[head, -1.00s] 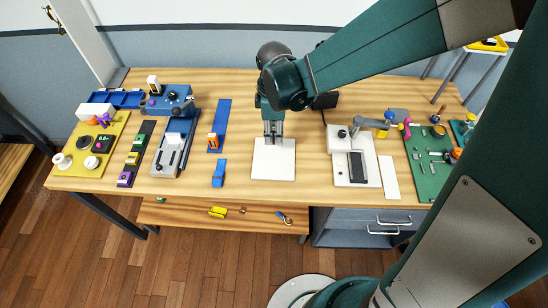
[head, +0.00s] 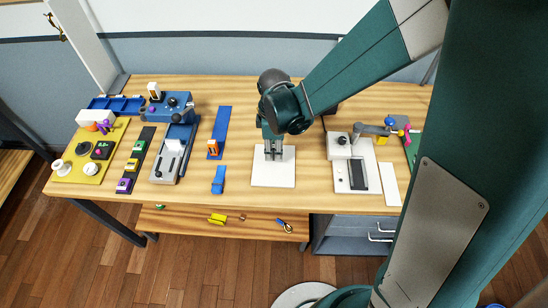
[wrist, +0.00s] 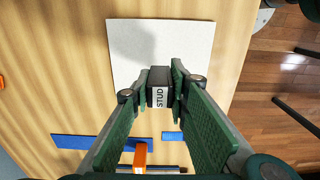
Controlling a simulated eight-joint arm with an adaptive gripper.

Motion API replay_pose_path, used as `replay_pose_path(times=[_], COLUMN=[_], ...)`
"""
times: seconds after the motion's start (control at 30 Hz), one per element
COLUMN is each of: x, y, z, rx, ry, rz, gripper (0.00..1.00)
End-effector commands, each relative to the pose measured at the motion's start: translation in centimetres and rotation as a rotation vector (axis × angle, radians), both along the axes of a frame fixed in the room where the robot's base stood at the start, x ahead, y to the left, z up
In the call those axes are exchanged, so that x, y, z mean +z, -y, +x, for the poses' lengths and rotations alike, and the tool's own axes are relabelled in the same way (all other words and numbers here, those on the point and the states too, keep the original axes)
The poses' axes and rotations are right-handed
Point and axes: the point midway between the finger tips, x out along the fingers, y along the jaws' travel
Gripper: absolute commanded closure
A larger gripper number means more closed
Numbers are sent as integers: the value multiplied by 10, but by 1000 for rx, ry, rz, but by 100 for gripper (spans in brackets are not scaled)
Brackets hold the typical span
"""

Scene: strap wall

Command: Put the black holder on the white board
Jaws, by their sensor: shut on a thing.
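The white board (head: 272,179) lies flat on the table's front middle, and it also fills the upper middle of the wrist view (wrist: 200,40). My gripper (head: 273,155) is over its back part in the head view. In the wrist view my gripper (wrist: 160,82) is shut on the black holder (wrist: 159,74), a small dark block with a white label reading STUD. The holder is over the board, near one edge, with a shadow on the board beside it. I cannot tell whether it touches the board. In the head view my fingers mostly hide the holder.
Left of the board are a blue strip (head: 222,125) with an orange block (head: 213,147) and a small blue block (head: 219,179). On the right stand a white-based fixture (head: 343,182) and a narrow white strip (head: 391,184). Bare wood lies between them and the board.

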Motion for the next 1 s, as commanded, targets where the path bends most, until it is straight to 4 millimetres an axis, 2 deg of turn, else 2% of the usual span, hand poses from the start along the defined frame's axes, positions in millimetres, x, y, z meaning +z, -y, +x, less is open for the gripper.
replay_pose_path(times=[0.33, 0.7, 1.0], x=[-3, -34, -41], y=[0, 0, 0], z=[0, 0, 0], rx=[0, 0, 0], ry=[0, 0, 0], rz=[0, 0, 0], gripper=[96, 96, 96])
